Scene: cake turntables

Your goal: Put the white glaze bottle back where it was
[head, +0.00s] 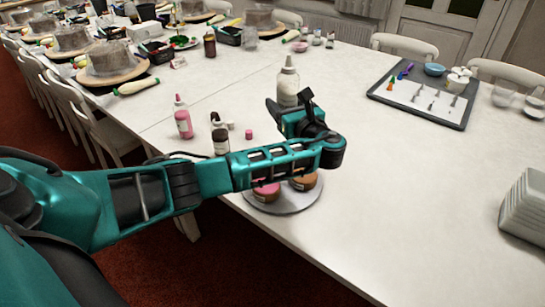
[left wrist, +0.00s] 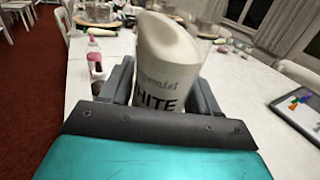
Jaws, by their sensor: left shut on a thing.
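The white glaze bottle (head: 288,82) stands up out of my left gripper (head: 292,106), its pale nozzle pointing up in the head view. In the left wrist view the bottle (left wrist: 168,60) fills the space between the two dark fingers, and part of its label reads "HITE". My left gripper is shut on it. The bottle's base is hidden by the gripper, so I cannot tell whether it touches the table. A pink bottle (head: 183,118) and a dark bottle (head: 220,136) stand on the table to the left. My right gripper is not in view.
A pink cap (head: 249,134) and white cap (head: 231,125) lie by the dark bottle. A round board (head: 285,207) with small cakes is below my forearm. A grey tray (head: 456,123) with tools is right. White table (head: 400,200) between is clear.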

